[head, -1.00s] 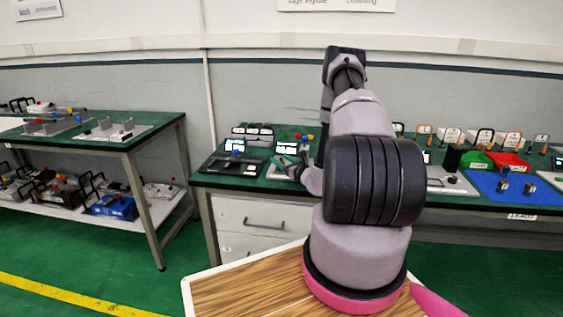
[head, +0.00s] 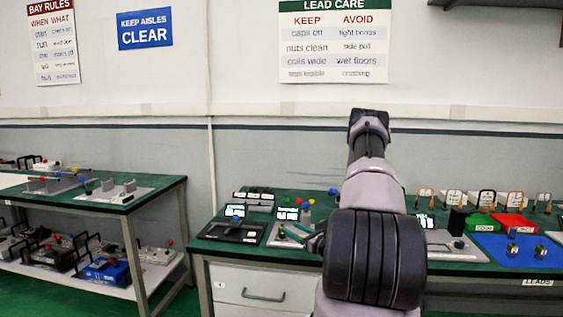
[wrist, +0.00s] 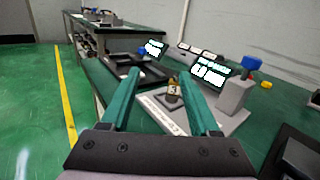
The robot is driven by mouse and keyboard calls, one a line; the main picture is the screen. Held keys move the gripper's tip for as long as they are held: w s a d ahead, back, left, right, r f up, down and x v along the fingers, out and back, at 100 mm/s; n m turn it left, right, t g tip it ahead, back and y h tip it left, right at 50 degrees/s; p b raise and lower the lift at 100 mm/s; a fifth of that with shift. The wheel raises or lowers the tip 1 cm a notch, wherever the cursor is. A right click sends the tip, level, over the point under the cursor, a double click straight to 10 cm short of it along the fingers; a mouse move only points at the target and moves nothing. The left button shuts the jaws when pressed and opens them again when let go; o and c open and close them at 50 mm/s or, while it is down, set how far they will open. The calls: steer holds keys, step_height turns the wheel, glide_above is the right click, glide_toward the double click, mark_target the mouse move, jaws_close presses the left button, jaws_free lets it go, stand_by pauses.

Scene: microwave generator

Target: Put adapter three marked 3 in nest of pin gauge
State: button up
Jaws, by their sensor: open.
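My gripper (wrist: 162,78) is open, with its two teal fingers apart, low over the green bench in the wrist view. A small brass and dark piece (wrist: 174,88) stands upright on a grey gauge station (wrist: 232,112), seen between the fingers and beyond them. The station has a lit screen and a blue-topped post. I cannot read a 3 on the piece, nor tell that this station is the pin gauge. In the head view my gripper (head: 311,239) is beside the same station (head: 285,236). Two metal cylinders stand on a blue mat (head: 488,240) at the right.
A black tray-like station (wrist: 140,72) with a screen stands left of the gauge station. A dark block (wrist: 298,155) is near at the right. Red and green bins (head: 513,225) stand at the bench's right. A second bench (head: 120,200) stands at the left.

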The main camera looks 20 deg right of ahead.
steer(key=s+a+r+n+g+y, duration=0.2)
steer(key=a+r+n+g+y, duration=0.3)
steer(key=a+r+n, duration=0.4)
steer(key=s+a+r+n+g+y, duration=0.2)
steer(key=a+r+n+g+y, duration=0.25)
steer(key=a+r, duration=0.45)
steer(key=s+a+r+n+g+h, duration=0.45)
steer(key=s+r+n+g, duration=0.3)
steer(key=s, duration=0.35)
steer(key=s+d+r+n+t+h, duration=0.2)
steer(key=s+r+n+t+h, duration=0.1)
steer(key=s+r+h, duration=0.1)
steer(key=s+d+r+n+t+h, duration=0.2)
steer(key=s+r+n+t+h, duration=0.1)
steer(key=s+r, duration=0.4)
steer(key=shift+d+r+n+t+h, duration=0.35)
steer(key=shift+r+h, duration=0.2)
steer(key=shift+h, duration=0.25)
